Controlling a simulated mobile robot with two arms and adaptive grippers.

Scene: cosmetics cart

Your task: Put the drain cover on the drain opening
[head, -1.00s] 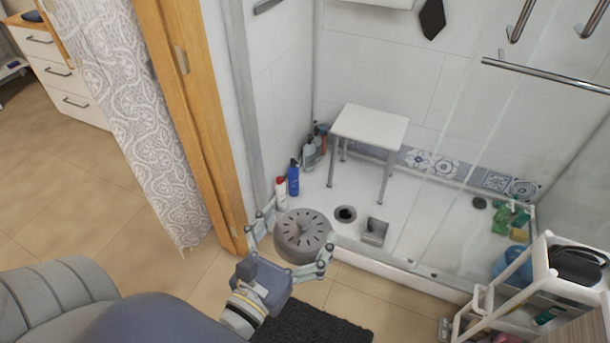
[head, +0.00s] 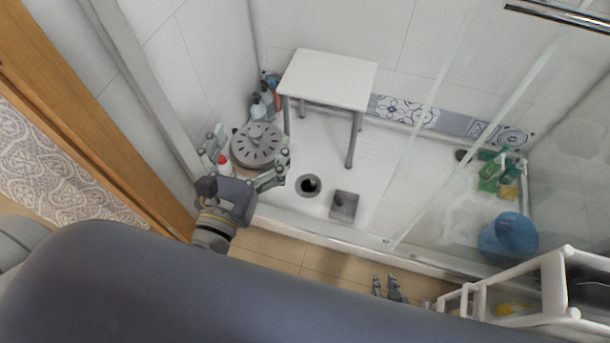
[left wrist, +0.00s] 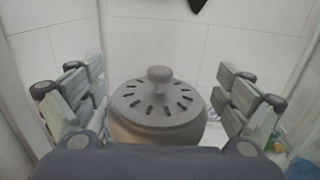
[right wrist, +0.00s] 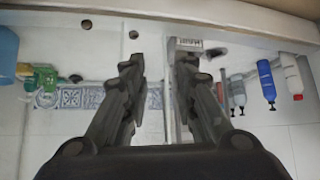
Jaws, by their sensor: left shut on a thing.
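The drain cover (head: 257,146) is a round grey disc with radial slots and a centre knob. My left gripper (head: 245,158) is shut on it, with fingers on both sides, and holds it at the left side of the shower. The cover also shows upright in the left wrist view (left wrist: 158,108). The drain opening (head: 308,186) is a dark round hole in the white shower floor, right of and nearer than the cover in the head view, and uncovered. My right gripper (head: 387,287) is low in the head view; its fingers stand apart and empty in the right wrist view (right wrist: 160,62).
A square metal box (head: 344,206) sits beside the drain opening. A white stool (head: 328,80) stands behind it. Bottles (head: 259,108) stand by the left wall, partly hidden by the cover. A glass panel, blue bucket (head: 508,236) and white cart (head: 555,285) are at right.

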